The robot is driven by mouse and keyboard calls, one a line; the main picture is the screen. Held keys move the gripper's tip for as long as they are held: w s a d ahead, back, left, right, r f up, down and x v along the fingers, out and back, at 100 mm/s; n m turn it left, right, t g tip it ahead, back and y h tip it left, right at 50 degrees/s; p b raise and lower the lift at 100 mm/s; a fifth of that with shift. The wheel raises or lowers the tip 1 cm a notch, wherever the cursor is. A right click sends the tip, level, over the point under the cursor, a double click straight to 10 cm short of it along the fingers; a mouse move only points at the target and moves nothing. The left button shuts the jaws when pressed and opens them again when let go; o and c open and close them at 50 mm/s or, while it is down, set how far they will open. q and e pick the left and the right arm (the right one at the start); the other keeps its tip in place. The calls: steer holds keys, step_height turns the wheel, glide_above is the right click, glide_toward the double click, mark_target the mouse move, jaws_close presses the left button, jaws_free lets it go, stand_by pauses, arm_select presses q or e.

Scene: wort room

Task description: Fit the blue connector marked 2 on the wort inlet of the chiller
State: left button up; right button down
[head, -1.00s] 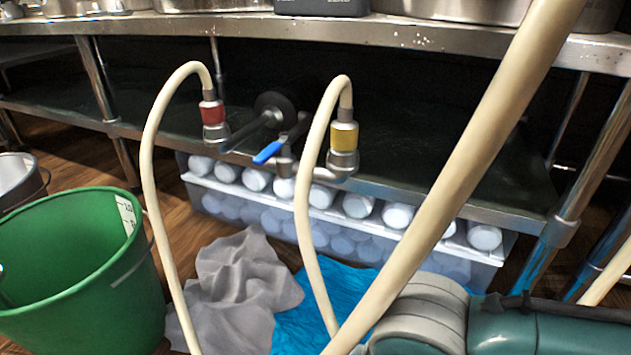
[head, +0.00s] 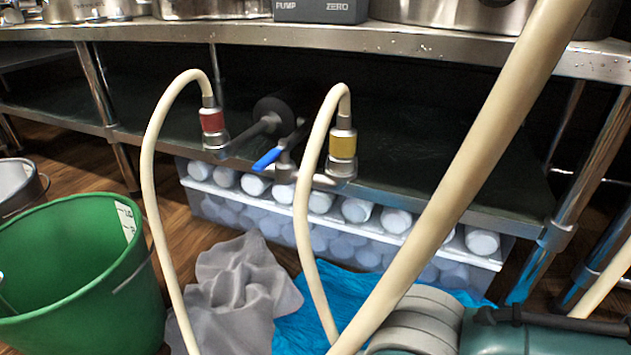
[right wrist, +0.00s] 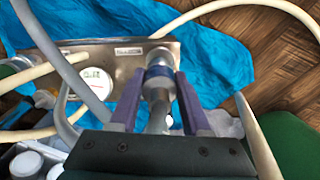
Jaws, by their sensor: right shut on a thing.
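In the right wrist view my right gripper (right wrist: 158,82), with purple fingers, is shut on a metal connector with a blue band (right wrist: 157,71). Its number cannot be read. The connector overlaps the right end of a steel plate (right wrist: 118,65) that looks like part of the chiller, with a round white gauge (right wrist: 76,82) on its left. I cannot tell whether the connector touches a port there; the inlet is not clearly visible. The head view shows neither gripper, only my right arm at the bottom right. My left gripper is not in view.
Under the bench, a red-banded connector (head: 212,121) and a yellow-banded connector (head: 342,145) carry cream hoses beside a blue-handled valve (head: 267,158). A green bucket (head: 80,270), grey cloth (head: 235,290) and blue sheet (head: 300,325) lie in front. A thick hose (head: 465,175) crosses the view.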

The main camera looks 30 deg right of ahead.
steer(key=shift+f, duration=0.25)
steer(key=shift+f+b, duration=0.95)
steer(key=shift+f, duration=0.15)
steer(key=shift+c, duration=2.4)
jaws_free()
steer(key=shift+o, duration=1)
steer(key=shift+r, duration=0.1)
